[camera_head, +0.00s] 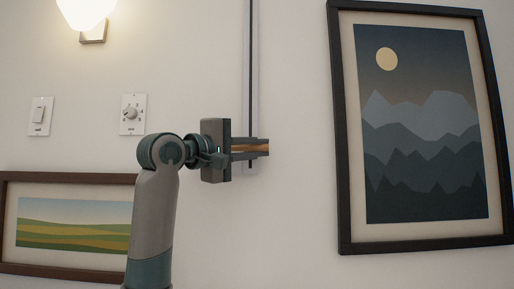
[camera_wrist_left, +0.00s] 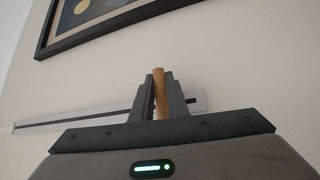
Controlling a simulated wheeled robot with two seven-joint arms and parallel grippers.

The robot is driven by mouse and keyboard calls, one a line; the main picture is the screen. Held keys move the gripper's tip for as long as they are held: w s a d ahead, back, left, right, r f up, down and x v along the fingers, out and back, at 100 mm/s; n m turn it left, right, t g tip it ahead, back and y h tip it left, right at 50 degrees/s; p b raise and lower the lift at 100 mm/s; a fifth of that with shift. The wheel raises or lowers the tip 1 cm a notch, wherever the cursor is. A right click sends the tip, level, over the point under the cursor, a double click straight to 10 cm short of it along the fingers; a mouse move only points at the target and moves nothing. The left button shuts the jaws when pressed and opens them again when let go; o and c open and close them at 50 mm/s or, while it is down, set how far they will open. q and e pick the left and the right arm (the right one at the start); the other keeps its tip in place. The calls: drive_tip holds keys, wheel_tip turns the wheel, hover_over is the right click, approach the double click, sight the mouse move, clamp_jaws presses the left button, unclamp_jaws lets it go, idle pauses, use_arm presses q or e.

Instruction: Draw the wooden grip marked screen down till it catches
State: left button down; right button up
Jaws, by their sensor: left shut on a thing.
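The wooden grip (camera_head: 250,148) shows as a brown strip between the fingers of my left gripper (camera_head: 262,147). In the left wrist view the wooden grip (camera_wrist_left: 158,92) stands between the two fingers of the left gripper (camera_wrist_left: 160,80), which are shut on it. The grip sits at a dark vertical slot in a pale wall track (camera_head: 250,60), near its lower end. The track also shows in the left wrist view (camera_wrist_left: 70,121), running across behind the fingers. No label on the grip can be read. My right gripper is not in view.
A large framed mountain picture (camera_head: 338,130) hangs right of the track. A landscape picture (camera_head: 70,178) hangs low on the left. A switch (camera_head: 40,116), a dial (camera_head: 132,114) and a lit wall lamp (camera_head: 88,12) are on the wall. Bare wall lies below the track.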

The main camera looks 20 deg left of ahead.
use_arm(q)
drive_tip(key=shift+w+f, duration=0.1)
drive_tip(key=shift+f, duration=0.05)
drive_tip(key=c, duration=1.7)
unclamp_jaws()
drive_tip(key=shift+c, duration=0.2)
drive_tip(key=shift+d, duration=0.1)
